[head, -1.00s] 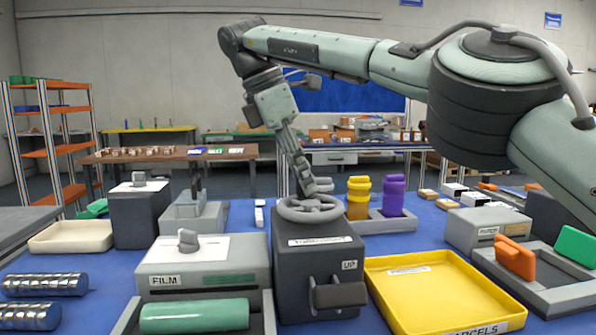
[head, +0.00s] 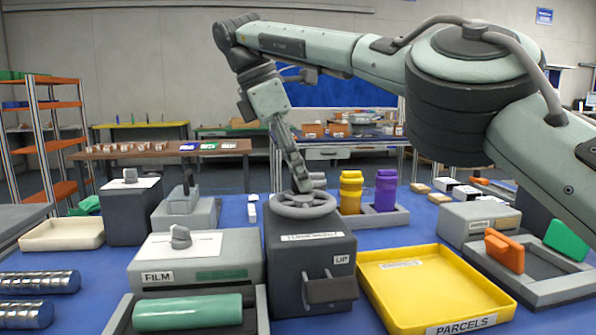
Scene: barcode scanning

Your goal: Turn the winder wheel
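The winder wheel (head: 287,210) is a grey ring lying flat on top of a dark grey box (head: 283,257) with a white label and a side lever marked UP. My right gripper (head: 303,184) comes down from above, with its fingertips at the wheel, near its hub. The fingers look close together, but whether they are shut on a part of the wheel is hidden at this angle. My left gripper is not in view.
A yellow PARCELS tray (head: 425,281) stands right of the box. A FILM box (head: 215,268) and a green roll (head: 187,312) are at left.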

